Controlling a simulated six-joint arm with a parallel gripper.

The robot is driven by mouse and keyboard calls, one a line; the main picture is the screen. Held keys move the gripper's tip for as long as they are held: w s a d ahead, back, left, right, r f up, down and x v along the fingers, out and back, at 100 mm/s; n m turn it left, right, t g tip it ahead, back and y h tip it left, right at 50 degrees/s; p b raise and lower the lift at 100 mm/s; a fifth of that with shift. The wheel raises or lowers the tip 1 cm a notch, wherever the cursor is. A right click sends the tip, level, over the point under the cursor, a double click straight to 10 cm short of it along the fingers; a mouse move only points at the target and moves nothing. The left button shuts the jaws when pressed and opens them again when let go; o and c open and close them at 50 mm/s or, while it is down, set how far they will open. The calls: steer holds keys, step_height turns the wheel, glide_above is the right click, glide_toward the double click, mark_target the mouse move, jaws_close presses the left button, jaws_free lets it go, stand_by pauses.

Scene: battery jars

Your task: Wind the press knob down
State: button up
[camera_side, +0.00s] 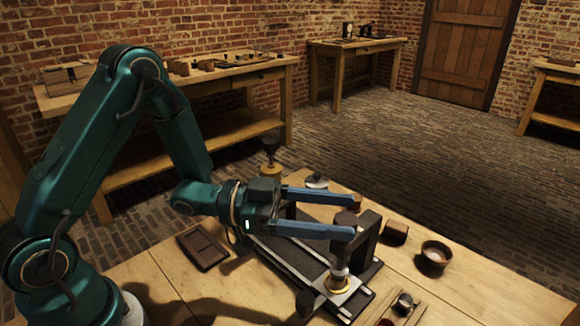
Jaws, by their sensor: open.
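The press (368,236) is a dark upright frame at the front end of a dark rail base on the bench. Its round dark brown knob (346,218) shows at the top, partly hidden by my near finger. My gripper (354,215) is open, with its two long blue fingers level and spread. In this view the knob lies between the fingertips; I cannot tell whether either finger touches it. A small jar (338,279) with a brass-coloured base stands on a light plate below the press.
A brown bowl (435,254) and a dark block (395,232) sit right of the press. A flat brown tray (203,249) lies to the left. A tray with small cups (404,303) is at the front. A pale lidded dish (317,181) stands behind the far finger.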

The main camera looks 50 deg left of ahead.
steer(key=shift+d+f, duration=0.1)
steer(key=shift+f, duration=0.6)
steer(key=x, duration=0.5)
jaws_close()
steer(key=shift+g, duration=0.3)
